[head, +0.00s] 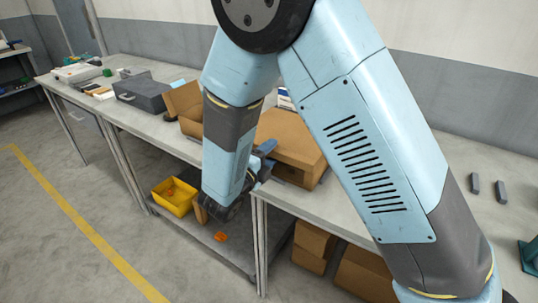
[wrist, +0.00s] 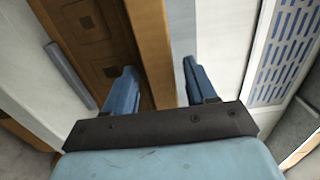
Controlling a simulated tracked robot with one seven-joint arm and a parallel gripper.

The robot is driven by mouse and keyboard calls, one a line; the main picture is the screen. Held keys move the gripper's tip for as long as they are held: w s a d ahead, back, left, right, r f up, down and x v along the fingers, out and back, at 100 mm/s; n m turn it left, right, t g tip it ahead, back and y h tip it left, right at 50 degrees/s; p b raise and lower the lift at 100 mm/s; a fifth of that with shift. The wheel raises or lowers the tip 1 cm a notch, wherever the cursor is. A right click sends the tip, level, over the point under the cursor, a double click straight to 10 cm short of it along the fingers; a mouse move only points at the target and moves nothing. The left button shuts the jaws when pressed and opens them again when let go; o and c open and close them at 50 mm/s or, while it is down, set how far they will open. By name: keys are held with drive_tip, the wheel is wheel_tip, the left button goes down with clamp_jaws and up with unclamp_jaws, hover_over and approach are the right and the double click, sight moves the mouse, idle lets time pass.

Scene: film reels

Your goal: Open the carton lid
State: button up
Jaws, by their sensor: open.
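A brown cardboard carton (head: 290,135) sits on the grey workbench, partly hidden behind my arm in the head view. Its lid looks down, with a slightly sloping top. My gripper (head: 262,160) is at the carton's near left side, partly hidden by my own wrist. In the wrist view my gripper (wrist: 157,85) is open, with its two blue fingers apart. A lighter brown strip (wrist: 150,45), which looks like a carton edge, runs between the fingers. The left finger is over a darker brown surface, the right over a pale one. I cannot tell whether either finger touches.
Another brown carton (head: 183,98) with a raised flap and a dark grey box (head: 140,95) stand farther left on the workbench (head: 345,190). A yellow bin (head: 174,198) and an orange item (head: 220,237) are on the lower shelf. Brown boxes (head: 312,245) are under the bench.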

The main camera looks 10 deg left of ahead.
drive_tip(key=shift+c, duration=0.4)
clamp_jaws()
idle(0.4)
